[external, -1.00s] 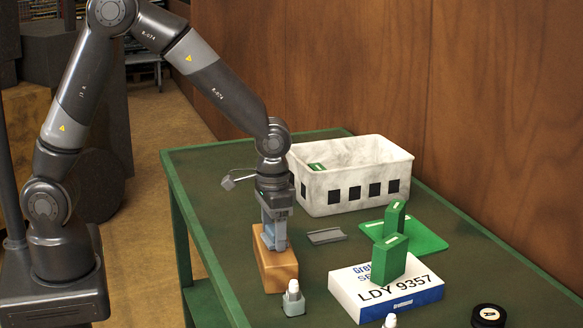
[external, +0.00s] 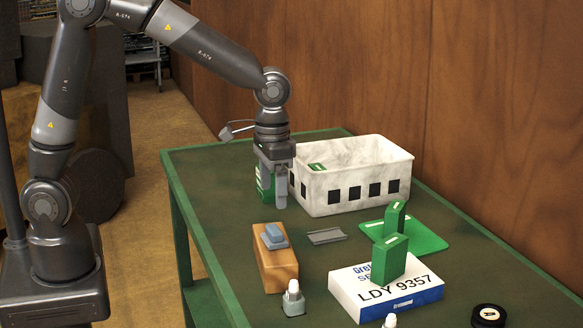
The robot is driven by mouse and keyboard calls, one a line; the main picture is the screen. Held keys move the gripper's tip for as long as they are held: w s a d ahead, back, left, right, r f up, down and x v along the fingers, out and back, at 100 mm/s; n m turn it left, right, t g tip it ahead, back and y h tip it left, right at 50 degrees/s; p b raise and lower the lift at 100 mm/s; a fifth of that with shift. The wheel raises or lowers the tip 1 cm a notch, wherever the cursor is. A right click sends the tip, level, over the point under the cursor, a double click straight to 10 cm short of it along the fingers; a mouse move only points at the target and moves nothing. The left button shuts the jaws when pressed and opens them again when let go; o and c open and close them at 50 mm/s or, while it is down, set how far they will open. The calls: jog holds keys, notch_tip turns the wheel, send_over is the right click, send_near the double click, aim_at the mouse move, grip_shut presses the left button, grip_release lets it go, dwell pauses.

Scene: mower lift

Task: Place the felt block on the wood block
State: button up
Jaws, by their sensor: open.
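The wood block (external: 276,268) lies on the green table, left of the middle. A small blue-grey block, which looks like the felt block (external: 274,238), rests on its top toward the far end. My gripper (external: 272,192) is open, pointing down, above and behind the wood block and clear of the felt block. A green block with white marks (external: 264,184) shows at my fingers. I cannot tell whether it stands behind them or between them.
A white crate (external: 350,190) stands at the back, close to my gripper's right. A grey channel piece (external: 326,236) lies right of the wood block. A small white-capped bottle (external: 293,300) stands in front. A labelled box (external: 385,290) carries a green block (external: 389,258).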

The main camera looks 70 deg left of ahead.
jog(key=s+a+r+t, duration=0.3)
jog(key=s+a+r, duration=0.5)
jog(key=s+r, duration=0.3)
jog(key=s+a+t, duration=0.2)
jog(key=s+a, duration=0.2)
jog(key=s, duration=0.7)
jog(key=shift+s+r+t, duration=0.25)
jog(key=shift+r+t, duration=0.05)
dwell(0.3)
